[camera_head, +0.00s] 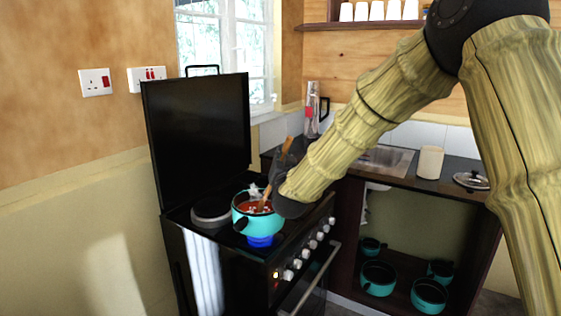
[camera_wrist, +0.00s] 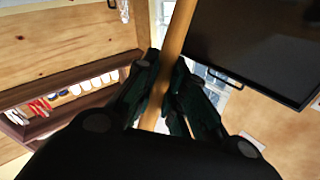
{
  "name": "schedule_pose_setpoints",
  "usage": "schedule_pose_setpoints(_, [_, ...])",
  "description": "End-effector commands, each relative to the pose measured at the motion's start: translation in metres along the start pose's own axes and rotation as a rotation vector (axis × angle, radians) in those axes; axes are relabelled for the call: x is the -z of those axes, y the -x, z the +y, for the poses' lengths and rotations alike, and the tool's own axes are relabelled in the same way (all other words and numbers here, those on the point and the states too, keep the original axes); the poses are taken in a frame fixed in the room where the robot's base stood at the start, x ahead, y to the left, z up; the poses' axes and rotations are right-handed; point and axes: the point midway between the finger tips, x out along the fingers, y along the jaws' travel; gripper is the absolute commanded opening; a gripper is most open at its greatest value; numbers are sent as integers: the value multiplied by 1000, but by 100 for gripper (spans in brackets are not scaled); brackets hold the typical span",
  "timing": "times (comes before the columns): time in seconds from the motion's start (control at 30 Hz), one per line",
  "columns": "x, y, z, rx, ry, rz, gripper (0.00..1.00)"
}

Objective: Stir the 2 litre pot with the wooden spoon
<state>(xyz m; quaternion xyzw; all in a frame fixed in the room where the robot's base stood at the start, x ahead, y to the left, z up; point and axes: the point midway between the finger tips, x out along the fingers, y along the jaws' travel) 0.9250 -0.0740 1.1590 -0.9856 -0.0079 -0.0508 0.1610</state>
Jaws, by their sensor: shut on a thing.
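The turquoise pot (camera_head: 258,222) stands on a front burner of the black stove, with reddish food inside. The wooden spoon (camera_head: 286,150) slants down into the pot, its lower end in the food. My gripper (camera_head: 284,165) is above the right side of the pot, largely hidden behind my arm. In the wrist view my gripper (camera_wrist: 162,95) has its two dark fingers shut on the spoon's handle (camera_wrist: 178,35). The spoon's bowl end is hidden in the food.
The stove's raised black lid (camera_head: 200,135) stands behind the pot. A bare hotplate (camera_head: 212,213) is left of it. A counter to the right holds a sink (camera_head: 384,158), a cream canister (camera_head: 430,162) and a lid (camera_head: 471,181). Turquoise pots (camera_head: 378,278) sit on the shelf below.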

Motion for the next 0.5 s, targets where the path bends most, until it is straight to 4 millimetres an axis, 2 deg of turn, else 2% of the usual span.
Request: schedule_pose_setpoints(0.5, [33, 4, 0, 0, -1, 0, 0])
